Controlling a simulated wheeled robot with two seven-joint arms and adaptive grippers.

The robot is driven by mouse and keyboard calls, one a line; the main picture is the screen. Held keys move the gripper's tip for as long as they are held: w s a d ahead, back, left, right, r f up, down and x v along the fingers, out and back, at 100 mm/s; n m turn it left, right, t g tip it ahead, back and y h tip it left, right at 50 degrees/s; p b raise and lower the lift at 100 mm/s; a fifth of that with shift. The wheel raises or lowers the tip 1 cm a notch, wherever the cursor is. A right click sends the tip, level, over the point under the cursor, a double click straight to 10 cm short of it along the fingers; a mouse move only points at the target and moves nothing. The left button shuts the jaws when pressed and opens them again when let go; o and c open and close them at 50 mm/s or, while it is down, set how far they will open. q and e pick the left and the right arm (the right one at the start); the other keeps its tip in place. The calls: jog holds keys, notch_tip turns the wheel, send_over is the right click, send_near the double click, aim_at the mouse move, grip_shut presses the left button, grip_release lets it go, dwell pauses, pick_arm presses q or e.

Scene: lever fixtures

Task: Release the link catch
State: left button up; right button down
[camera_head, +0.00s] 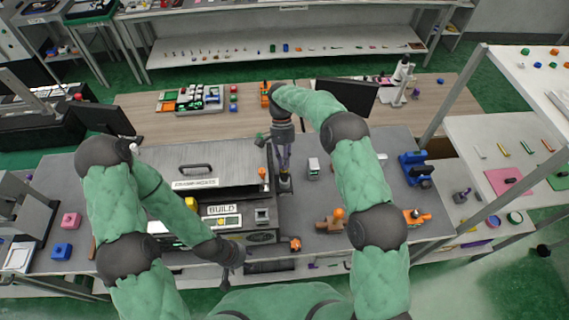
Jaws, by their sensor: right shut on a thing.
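My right gripper (284,158) points down beside the right end of a grey lidded case. Its fingers are shut on the upper part of a small dark upright fixture (286,186), which they partly hide. I cannot tell for sure whether this fixture is the link catch. The case has a flat grey lid (215,163) with a dark handle and a white label. A small orange-topped part (262,173) stands at the case's right edge. My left gripper (232,262) is low at the bench's front edge, below the BUILD panel (222,210); its fingers are too small and dark to read.
A small white-and-grey block (313,168) stands right of the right gripper. Orange-and-brown fixtures (331,222) sit nearer the front, and a blue fixture (416,168) stands far right. Pink (71,221) and blue (62,251) blocks lie at left. Bare bench shows between these right-hand fixtures.

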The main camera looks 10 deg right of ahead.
jog(key=shift+w+r+g, duration=0.1)
jog(key=shift+w+g, duration=0.15)
jog(key=shift+g, duration=0.15)
dwell(0.3)
jog(key=c, duration=1.3)
grip_release()
notch_tip(320, 180, up, 10)
jog(key=shift+o, duration=0.4)
